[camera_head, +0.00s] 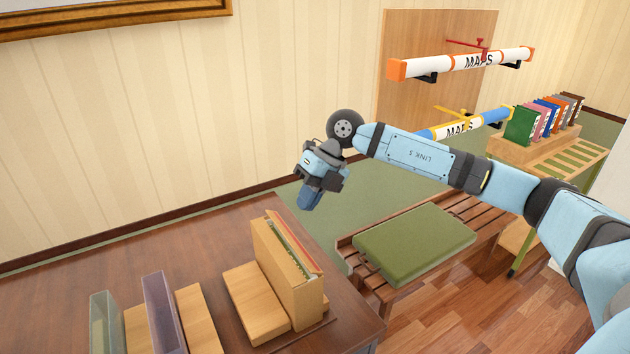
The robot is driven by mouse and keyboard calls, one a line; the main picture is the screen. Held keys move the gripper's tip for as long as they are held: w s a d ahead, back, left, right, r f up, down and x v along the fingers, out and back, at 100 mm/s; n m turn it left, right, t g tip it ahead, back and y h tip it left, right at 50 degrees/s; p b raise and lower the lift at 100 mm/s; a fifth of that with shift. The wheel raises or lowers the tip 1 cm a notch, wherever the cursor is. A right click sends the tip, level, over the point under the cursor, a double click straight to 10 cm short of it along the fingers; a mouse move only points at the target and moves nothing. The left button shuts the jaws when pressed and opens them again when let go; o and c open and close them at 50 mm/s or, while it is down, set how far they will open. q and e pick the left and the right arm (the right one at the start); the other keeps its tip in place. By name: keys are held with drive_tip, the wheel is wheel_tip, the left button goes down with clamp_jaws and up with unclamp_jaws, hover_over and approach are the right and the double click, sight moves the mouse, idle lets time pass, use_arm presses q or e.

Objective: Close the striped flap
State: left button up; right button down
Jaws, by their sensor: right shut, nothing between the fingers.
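A wooden box (285,285) stands on the dark wooden table, with a thin upright panel (291,244) edged in red and pale green at its top right. The panel stands close to the box and looks tilted; I cannot tell for sure whether it is the striped flap. Green stripes also show on the light wooden side table (572,158) at the right. My right gripper (308,205) points down, shut and empty, in the air above and behind the box, apart from it. My left gripper is not in view.
A slatted bench with a green cushion (415,243) stands right of the table. Purple (163,310) and greenish (104,320) clear holders stand at the lower left. Map tubes (462,63) hang on a wall board. Books (545,120) stand at the right. The table's left back (130,245) is clear.

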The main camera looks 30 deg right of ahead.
sight(286, 237)
drive_tip(key=p+x, duration=0.1)
drive_tip(key=x, duration=0.6)
drive_tip(key=shift+a, duration=0.1)
drive_tip(key=shift+a+r+h+p, duration=0.1)
drive_tip(key=shift+a+h+p, duration=0.1)
drive_tip(key=shift+h+p, duration=0.25)
drive_tip(key=shift+a+f+h, duration=0.15)
drive_tip(key=shift+a+h, duration=0.05)
drive_tip(key=shift+h, duration=0.4)
drive_tip(key=shift+a+f+h, duration=0.15)
drive_tip(key=shift+a+h, duration=0.05)
drive_tip(key=shift+h, duration=0.35)
drive_tip(key=shift+w+a+f+h+b, duration=0.1)
drive_tip(key=shift+a+f+h+b, duration=0.1)
drive_tip(key=shift+f+h+b, duration=0.25)
drive_tip(key=shift+r, duration=0.15)
drive_tip(key=shift+d, duration=0.1)
